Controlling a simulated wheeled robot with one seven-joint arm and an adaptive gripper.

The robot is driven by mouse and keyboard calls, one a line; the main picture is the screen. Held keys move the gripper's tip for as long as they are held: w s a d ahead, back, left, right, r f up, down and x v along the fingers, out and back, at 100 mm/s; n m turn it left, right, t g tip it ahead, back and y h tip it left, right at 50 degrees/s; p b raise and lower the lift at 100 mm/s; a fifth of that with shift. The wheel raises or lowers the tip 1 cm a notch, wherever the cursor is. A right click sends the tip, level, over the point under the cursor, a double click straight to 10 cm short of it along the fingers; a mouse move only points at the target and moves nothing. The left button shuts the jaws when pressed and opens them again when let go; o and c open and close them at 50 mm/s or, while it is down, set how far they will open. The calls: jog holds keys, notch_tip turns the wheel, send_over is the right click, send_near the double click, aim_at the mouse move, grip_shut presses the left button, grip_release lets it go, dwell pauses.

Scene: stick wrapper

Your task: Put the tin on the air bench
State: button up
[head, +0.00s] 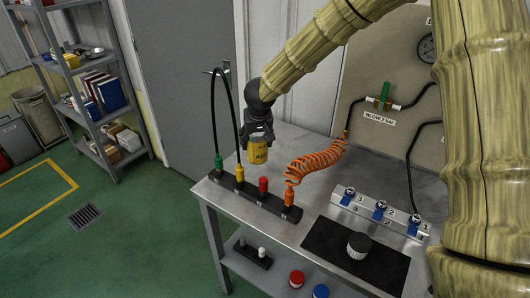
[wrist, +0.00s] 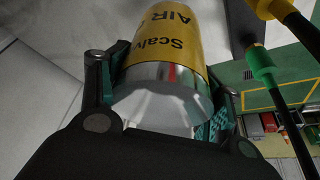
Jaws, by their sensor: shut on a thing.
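The tin (head: 258,152) is a yellow-labelled metal can with dark lettering. It also fills the middle of the wrist view (wrist: 172,45), with its bare silver end toward my camera. My gripper (head: 257,138) is shut on the tin, one finger on each side of it. In the head view the tin hangs near the back left part of the air bench (head: 328,192), a grey metal table. I cannot tell for certain whether the tin touches the bench top.
A black block (head: 248,199) with green, yellow, red and orange connectors lines the bench's left edge. A coiled orange hose (head: 316,160) rises beside the tin. A valve rail (head: 375,212) lies at right.

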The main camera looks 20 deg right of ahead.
aim_at(258, 138)
jog(key=shift+f, duration=3.35)
jog(key=shift+f, duration=0.1)
jog(key=o, duration=1.3)
jog(key=v, duration=1.2)
